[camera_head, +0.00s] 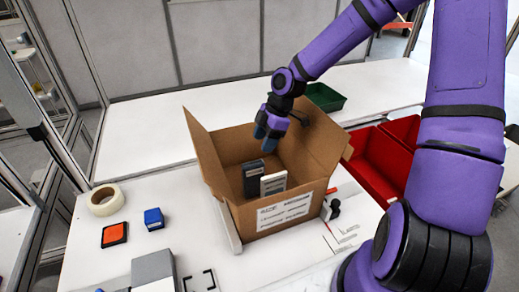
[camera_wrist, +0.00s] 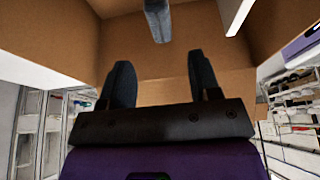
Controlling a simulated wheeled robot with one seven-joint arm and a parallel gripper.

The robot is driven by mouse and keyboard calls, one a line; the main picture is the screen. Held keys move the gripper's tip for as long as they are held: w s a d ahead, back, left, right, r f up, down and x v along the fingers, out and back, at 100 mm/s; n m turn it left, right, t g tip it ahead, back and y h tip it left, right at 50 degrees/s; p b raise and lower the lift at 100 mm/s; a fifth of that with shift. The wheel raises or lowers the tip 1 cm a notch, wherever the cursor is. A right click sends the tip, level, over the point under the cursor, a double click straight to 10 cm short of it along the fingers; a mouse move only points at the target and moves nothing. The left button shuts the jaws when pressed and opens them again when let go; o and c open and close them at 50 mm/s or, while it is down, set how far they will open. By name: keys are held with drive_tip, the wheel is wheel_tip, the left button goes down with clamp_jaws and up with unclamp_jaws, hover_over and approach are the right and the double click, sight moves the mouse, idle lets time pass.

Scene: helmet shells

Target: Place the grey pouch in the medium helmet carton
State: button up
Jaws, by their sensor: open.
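An open brown cardboard carton (camera_head: 228,155) with a white label on its front stands on the white table; its label is too small to read. A dark grey flat item (camera_head: 252,178), which looks like the grey pouch, stands upright inside, beside a white boxy item (camera_head: 273,183). My gripper (camera_head: 269,130) points down over the carton's back part, its fingers apart and empty. In the wrist view, my open gripper (camera_wrist: 160,72) faces the brown carton wall (camera_wrist: 150,60). The grey item (camera_wrist: 158,20) shows beyond the fingertips, apart from them, with the white item (camera_wrist: 236,14) to its right.
A tape roll (camera_head: 105,200), an orange-topped pad (camera_head: 114,234) and a blue block (camera_head: 153,218) lie left of the carton. Red bins (camera_head: 378,170) stand to its right and a green tray (camera_head: 325,97) behind. The carton's raised flaps surround my gripper. The back left table is clear.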

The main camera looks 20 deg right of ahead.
drive_tip(key=shift+d+r, duration=0.2)
drive_tip(key=shift+r, duration=0.25)
drive_tip(key=s+d+r+m+t+h, duration=0.2)
drive_tip(key=s+r+m, duration=0.7)
drive_tip(key=s+r, duration=0.4)
drive_tip(key=s+d+r+m+t+h, duration=0.2)
drive_tip(key=s+d+r+m+t, duration=0.1)
drive_tip(key=s+r+m, duration=0.6)
drive_tip(key=shift+s+r, duration=2.1)
drive_tip(key=shift+r, duration=0.35)
